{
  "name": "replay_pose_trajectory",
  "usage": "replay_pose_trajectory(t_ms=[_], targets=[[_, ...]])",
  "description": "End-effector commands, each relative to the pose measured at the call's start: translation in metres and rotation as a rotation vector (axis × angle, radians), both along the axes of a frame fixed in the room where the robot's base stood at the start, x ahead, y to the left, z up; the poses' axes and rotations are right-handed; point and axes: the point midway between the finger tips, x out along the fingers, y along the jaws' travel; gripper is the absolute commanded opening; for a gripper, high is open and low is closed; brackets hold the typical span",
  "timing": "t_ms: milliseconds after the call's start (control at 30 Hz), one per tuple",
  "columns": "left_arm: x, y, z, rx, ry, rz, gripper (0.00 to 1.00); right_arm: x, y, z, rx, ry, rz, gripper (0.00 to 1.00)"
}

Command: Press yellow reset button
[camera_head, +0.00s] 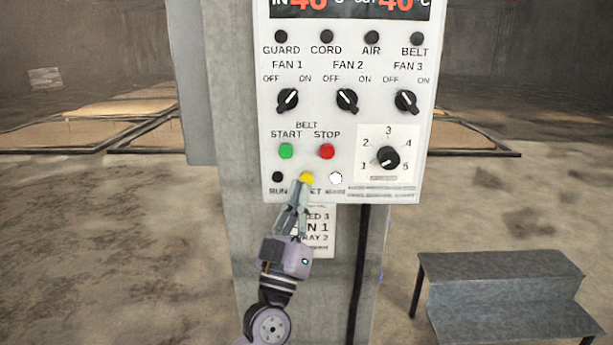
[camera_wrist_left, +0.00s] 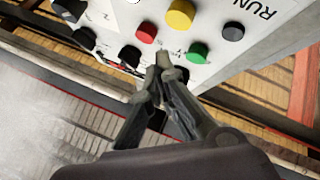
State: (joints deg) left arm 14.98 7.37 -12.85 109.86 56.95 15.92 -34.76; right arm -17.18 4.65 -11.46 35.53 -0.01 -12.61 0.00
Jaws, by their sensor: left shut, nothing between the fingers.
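The yellow reset button (camera_head: 307,178) sits on the lower part of the white control panel (camera_head: 270,120), between the black RUN indicator and a white round one. My left gripper (camera_head: 301,186) is shut and empty, with its tips at the lower edge of the button in the head view, covering part of its label. In the left wrist view, the yellow button (camera_wrist_left: 180,14) is at the top, and the shut fingertips (camera_wrist_left: 165,62) appear below it, near the green and red buttons. I cannot tell whether the tips touch the panel. My right gripper is not in view.
The green START button (camera_head: 286,151) and red STOP button (camera_head: 327,151) are just above. Fan knobs (camera_head: 347,100) and a numbered dial (camera_head: 388,158) are on the same panel. A black cable (camera_head: 359,270) hangs below. A grey metal step (camera_head: 500,290) stands at the lower right.

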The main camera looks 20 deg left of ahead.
Motion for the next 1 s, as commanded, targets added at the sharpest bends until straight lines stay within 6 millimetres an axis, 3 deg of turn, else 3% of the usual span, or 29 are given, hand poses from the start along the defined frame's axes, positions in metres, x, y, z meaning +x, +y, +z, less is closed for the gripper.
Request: replay_pose_trajectory(t_ms=[300,900,1000], targets=[[-0.024,-0.007,0.001,-0.001,0.0,0.0,0.0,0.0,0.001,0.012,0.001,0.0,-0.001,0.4],[-0.024,-0.007,0.0,0.0,0.0,0.0,0.0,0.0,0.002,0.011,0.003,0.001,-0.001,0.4],[-0.019,-0.008,-0.012,0.01,0.025,0.001,0.0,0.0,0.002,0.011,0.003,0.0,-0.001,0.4]])
